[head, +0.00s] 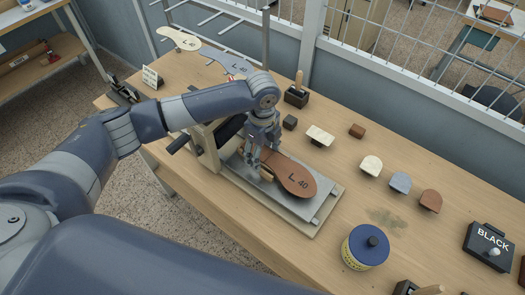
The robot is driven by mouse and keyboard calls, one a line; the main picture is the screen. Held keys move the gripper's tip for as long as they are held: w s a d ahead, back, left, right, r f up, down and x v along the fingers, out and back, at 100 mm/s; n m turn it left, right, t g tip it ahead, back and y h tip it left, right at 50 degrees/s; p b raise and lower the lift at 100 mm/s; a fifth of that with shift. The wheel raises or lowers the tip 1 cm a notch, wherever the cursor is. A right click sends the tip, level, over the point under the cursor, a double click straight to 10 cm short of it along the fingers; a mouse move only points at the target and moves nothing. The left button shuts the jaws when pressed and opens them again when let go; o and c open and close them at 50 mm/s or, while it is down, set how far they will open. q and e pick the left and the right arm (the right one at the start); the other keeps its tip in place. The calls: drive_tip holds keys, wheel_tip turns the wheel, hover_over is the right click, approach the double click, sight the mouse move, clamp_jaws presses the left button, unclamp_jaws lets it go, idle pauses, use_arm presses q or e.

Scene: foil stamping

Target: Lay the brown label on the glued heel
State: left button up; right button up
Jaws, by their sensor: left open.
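A brown insole marked "L 40" (296,180) lies on the grey plate (303,208) of the press. My left gripper (260,163) is over the insole's left end, fingers pointing down and open. It hides that end, so I cannot see the heel or any glue on it. A small tan piece shows by the fingertips; I cannot tell what it is or whether they touch it. A brown label (430,198) rests on a small dark block at the right, apart from my left gripper. My right gripper is not in view.
Cream (371,163) and blue-grey (400,181) labels stand beside the brown one. A blue-lidded pot (366,245) and a black box marked "BLACK" (489,247) are nearer me. Small blocks and a brush holder (297,97) stand behind the press. A wire fence borders the table's back.

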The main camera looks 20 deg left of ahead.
use_arm(q)
wheel_tip(320, 180, up, 12)
idle(0.4)
drive_tip(key=shift+d+f, duration=0.1)
drive_tip(key=shift+f, duration=0.05)
